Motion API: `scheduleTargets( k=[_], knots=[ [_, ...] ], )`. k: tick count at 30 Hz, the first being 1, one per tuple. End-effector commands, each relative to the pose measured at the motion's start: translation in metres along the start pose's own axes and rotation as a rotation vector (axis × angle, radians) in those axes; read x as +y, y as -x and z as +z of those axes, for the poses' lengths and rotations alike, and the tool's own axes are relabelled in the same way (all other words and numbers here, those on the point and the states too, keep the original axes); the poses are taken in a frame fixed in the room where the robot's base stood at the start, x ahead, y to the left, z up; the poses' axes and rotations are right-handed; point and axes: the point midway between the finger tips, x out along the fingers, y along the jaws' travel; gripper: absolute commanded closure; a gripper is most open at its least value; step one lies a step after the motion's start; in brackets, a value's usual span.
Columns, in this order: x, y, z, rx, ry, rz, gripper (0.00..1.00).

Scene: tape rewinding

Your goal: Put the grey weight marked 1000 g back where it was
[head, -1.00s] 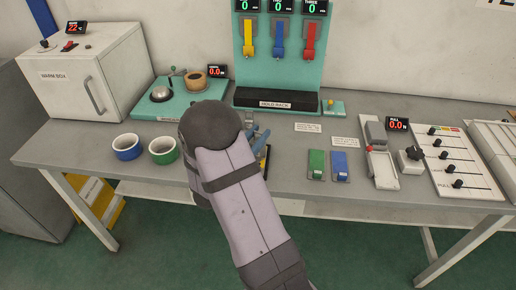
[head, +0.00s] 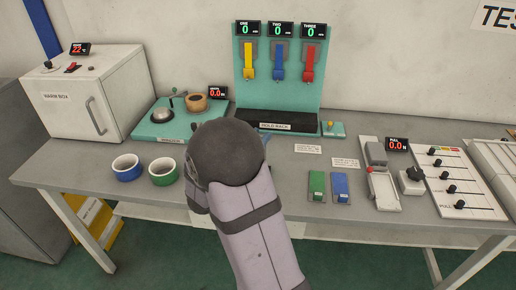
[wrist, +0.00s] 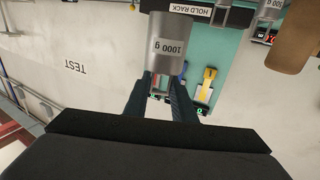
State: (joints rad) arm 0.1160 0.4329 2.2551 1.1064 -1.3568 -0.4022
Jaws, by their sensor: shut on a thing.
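The grey weight (wrist: 170,50) is a cylinder marked 1000 g, seen upside down in the wrist view. My gripper (wrist: 160,80) is shut on it, with dark blue fingers on its two sides. In the head view my arm hides the weight and nearly all of the gripper. The place where the weight stood cannot be made out.
The teal hold rack (head: 275,100) with yellow, blue and red hooks stands at the back. The warm box (head: 80,95) is at the left. Slider panels fill the right.

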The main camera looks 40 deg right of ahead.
Motion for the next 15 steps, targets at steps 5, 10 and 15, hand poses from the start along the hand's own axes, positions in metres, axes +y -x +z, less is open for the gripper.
scheduleTargets(
  k=[5,10,15],
  knots=[
    [0.000,0.000,-0.023,0.008,-0.006,0.001,1.00],
    [-0.001,0.000,-0.031,0.008,-0.004,0.000,1.00],
    [-0.001,0.000,-0.033,0.007,-0.003,0.000,1.00]
  ],
)
